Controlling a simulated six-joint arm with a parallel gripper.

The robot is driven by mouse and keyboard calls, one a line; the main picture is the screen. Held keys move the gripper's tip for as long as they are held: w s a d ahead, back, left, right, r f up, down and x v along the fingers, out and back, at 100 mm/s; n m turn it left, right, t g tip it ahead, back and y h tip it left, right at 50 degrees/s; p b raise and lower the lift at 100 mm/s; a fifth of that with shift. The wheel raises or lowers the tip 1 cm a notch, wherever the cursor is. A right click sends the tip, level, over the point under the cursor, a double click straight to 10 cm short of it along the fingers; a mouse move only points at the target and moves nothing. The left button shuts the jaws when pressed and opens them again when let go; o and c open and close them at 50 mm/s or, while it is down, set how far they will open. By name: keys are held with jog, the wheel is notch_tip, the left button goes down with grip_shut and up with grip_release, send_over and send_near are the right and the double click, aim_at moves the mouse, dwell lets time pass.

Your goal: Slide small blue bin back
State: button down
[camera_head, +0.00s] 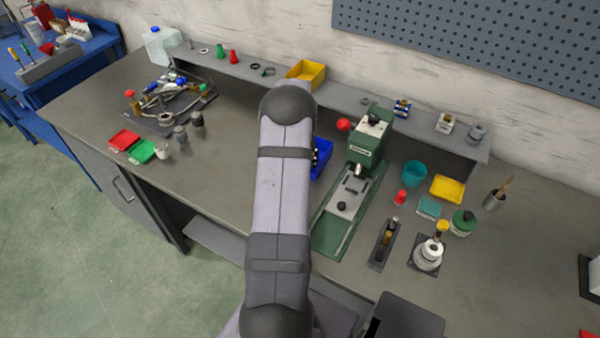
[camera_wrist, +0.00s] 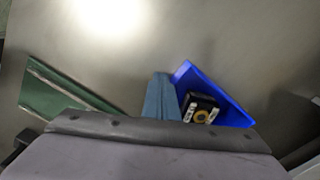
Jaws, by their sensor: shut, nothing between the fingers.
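The small blue bin (camera_head: 323,158) stands on the grey bench, just right of my arm in the head view, which hides part of it. In the wrist view the blue bin (camera_wrist: 228,102) shows at the right, partly cut off by my gripper's body. A dark item with a yellow ring (camera_wrist: 202,112) lies inside it. My gripper (camera_wrist: 162,85) is shut and empty, its blue-grey fingers beside the bin's left edge in the wrist view. I cannot tell whether they touch the bin. The fingers are hidden in the head view.
The green press (camera_head: 360,155) stands close to the right of the bin; its green base (camera_wrist: 65,95) also shows in the wrist view. A raised shelf (camera_head: 405,118) with a yellow bin (camera_head: 306,72) runs along the back.

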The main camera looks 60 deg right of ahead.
jog(key=shift+d, duration=0.15)
jog(key=shift+d, duration=0.85)
jog(key=shift+d, duration=0.15)
jog(key=shift+d+b, duration=0.35)
jog(key=shift+d, duration=0.5)
jog(key=shift+d, duration=0.1)
jog(key=shift+d, duration=0.9)
jog(key=shift+d+b, duration=0.15)
jog(key=shift+b, duration=0.15)
jog(key=shift+d, duration=0.85)
jog(key=shift+d, duration=0.15)
